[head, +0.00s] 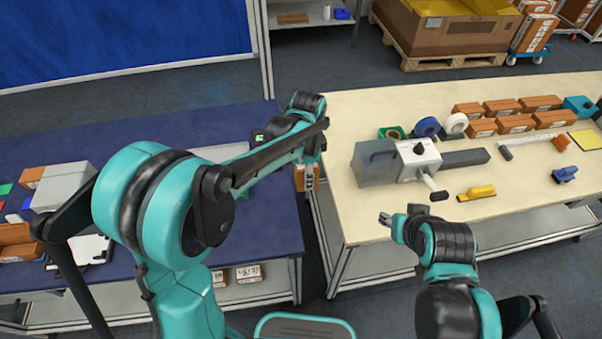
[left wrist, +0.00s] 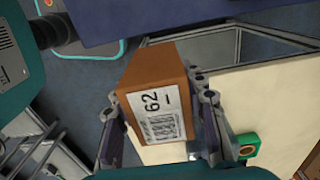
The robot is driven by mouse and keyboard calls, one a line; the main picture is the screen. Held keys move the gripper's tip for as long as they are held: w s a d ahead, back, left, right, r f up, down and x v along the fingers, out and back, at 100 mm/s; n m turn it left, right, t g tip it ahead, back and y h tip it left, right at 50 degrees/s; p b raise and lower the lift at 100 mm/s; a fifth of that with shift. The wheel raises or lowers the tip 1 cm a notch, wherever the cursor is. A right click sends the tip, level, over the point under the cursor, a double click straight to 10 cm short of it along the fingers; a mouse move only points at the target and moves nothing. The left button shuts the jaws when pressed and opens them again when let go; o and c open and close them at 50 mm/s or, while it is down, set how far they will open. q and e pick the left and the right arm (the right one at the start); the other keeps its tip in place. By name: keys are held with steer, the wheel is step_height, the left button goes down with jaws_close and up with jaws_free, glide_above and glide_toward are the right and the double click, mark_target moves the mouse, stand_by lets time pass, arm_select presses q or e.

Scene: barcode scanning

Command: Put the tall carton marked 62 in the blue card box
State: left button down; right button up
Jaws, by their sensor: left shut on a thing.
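The brown carton marked 62 (left wrist: 158,78) is held between the fingers of my left gripper (left wrist: 160,105). Its white label with the number and a barcode faces the left wrist camera. In the head view my left gripper (head: 309,178) hangs over the gap between the blue table and the cream table, and a little of the carton (head: 298,181) shows beside it. My right gripper (head: 386,218) is at the near left edge of the cream table; its fingers are too small to judge. I cannot make out a blue card box for certain.
The cream table (head: 350,220) holds a grey machine (head: 376,162), tape rolls (head: 427,127), a yellow tool (head: 477,193) and several brown cartons (head: 515,124) at the back. The blue table (head: 270,230) is on the left. A big cardboard crate (head: 450,38) stands on a pallet behind.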

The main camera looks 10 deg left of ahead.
arm_select(q)
steer(key=s+a+r, duration=0.1)
steer(key=s+a, duration=0.1)
steer(key=a, duration=3.2)
steer(key=shift+w+f, duration=0.15)
steer(key=shift+f, duration=1.6)
steer(key=shift+w+f, duration=0.1)
steer(key=shift+f, duration=1.65)
steer(key=c, duration=1.2)
jaws_free()
